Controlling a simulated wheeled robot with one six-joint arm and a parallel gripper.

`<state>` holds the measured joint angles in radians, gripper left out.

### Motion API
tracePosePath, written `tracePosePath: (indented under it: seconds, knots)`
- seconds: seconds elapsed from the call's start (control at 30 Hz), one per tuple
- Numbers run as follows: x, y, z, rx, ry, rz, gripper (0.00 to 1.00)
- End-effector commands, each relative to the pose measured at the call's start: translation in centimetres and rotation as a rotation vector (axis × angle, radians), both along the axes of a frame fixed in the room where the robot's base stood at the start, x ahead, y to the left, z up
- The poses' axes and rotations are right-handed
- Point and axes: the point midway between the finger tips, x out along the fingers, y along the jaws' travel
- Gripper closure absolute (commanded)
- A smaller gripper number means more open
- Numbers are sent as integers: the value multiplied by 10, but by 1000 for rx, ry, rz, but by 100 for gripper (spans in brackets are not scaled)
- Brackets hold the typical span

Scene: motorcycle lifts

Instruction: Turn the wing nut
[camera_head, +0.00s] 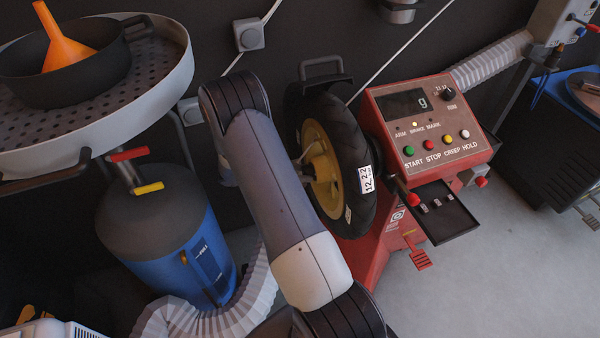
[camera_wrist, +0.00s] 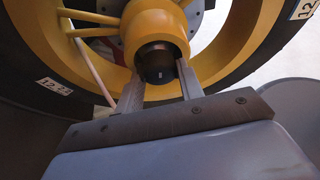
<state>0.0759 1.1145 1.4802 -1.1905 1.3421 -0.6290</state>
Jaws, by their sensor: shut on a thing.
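The wheel has a yellow rim (camera_head: 322,170) and a black tyre (camera_head: 349,150), and sits upright on the red balancing machine (camera_head: 376,259). In the wrist view, its yellow hub (camera_wrist: 157,22) has a dark round piece, the wing nut (camera_wrist: 157,62), at its centre. My gripper (camera_wrist: 160,80) has one finger on each side of this nut and is shut on it. The nut's wings cannot be made out clearly. In the head view, my arm hides the gripper and the nut.
The machine's control panel (camera_head: 425,120) and a small black tray (camera_head: 437,212) are right of the wheel. A blue tank (camera_head: 192,256) under a round drain pan (camera_head: 165,75) stands on the left. A ribbed white hose (camera_head: 205,318) lies below. Bare floor (camera_head: 480,300) shows at lower right.

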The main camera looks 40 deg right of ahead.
Motion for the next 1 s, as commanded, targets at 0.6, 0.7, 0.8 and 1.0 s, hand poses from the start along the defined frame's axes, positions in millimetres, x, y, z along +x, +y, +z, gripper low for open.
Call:
tracePosePath:
  seconds: [0.6, 0.7, 0.8, 1.0]
  knots:
    - [-1, 0, -3, -23, -87, 0, 87]
    - [-1, 0, -5, -38, -150, 1, 87]
    - [-1, 1, -6, -60, -230, 1, 87]
    - [-3, 1, -8, -106, -411, 2, 87]
